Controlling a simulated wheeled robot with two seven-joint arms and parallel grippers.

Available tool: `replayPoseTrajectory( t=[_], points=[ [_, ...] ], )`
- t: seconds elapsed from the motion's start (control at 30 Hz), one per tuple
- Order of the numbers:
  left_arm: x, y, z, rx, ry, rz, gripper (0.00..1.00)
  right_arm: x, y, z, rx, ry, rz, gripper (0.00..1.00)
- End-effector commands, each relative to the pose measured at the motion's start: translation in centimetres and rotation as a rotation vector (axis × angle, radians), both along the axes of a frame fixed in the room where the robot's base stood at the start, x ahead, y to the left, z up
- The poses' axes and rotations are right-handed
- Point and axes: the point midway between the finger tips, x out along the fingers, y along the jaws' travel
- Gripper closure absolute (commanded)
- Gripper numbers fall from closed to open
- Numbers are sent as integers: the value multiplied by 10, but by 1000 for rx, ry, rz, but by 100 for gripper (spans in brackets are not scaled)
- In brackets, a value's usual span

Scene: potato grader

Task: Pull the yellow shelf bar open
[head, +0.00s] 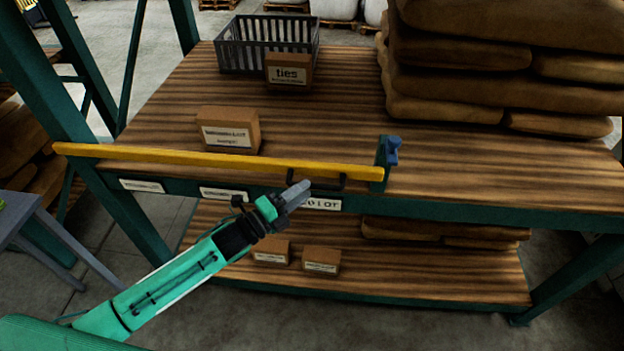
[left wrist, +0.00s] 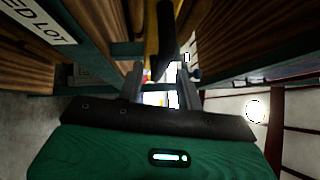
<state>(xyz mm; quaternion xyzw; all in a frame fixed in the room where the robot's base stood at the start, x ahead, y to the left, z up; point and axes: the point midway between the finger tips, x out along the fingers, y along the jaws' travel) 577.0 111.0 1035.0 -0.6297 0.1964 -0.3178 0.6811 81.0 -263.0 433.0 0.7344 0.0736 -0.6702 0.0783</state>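The yellow shelf bar (head: 215,160) runs across the front of the upper shelf, from the left post to a green bracket with a blue latch (head: 393,150). A black handle (head: 330,181) sits on the bar near its right end. My left gripper (head: 298,192) is just in front of the bar by the handle and partly covers it. In the left wrist view the fingers of my left gripper (left wrist: 160,85) are apart. The dark handle (left wrist: 165,40) and the yellow bar (left wrist: 151,40) show ahead, in line with the gap between them. Contact cannot be told. My right gripper is out of view.
On the upper shelf (head: 330,120) stand a grey crate (head: 268,45), a "ties" box (head: 288,72), another carton (head: 229,130) and stacked brown sacks (head: 480,60). Small boxes (head: 321,262) lie on the lower shelf. A grey table (head: 40,215) stands at the left.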

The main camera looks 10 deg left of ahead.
Motion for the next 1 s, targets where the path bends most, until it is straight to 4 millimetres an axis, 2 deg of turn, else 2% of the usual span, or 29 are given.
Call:
replayPoseTrajectory(
  t=[0.03,0.2,0.6,0.63,0.8,1.0],
  points=[
    [6,-7,5,-1,-1,-1,64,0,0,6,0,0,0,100],
    [21,-20,6,-1,0,0,64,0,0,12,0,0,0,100],
    [27,-26,5,0,0,-1,64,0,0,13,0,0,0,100],
    [27,-26,5,0,0,-1,66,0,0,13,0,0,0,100],
    [27,-26,5,0,0,0,99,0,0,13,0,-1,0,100],
    [26,-25,5,1,1,-1,100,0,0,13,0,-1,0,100]
  ],
)
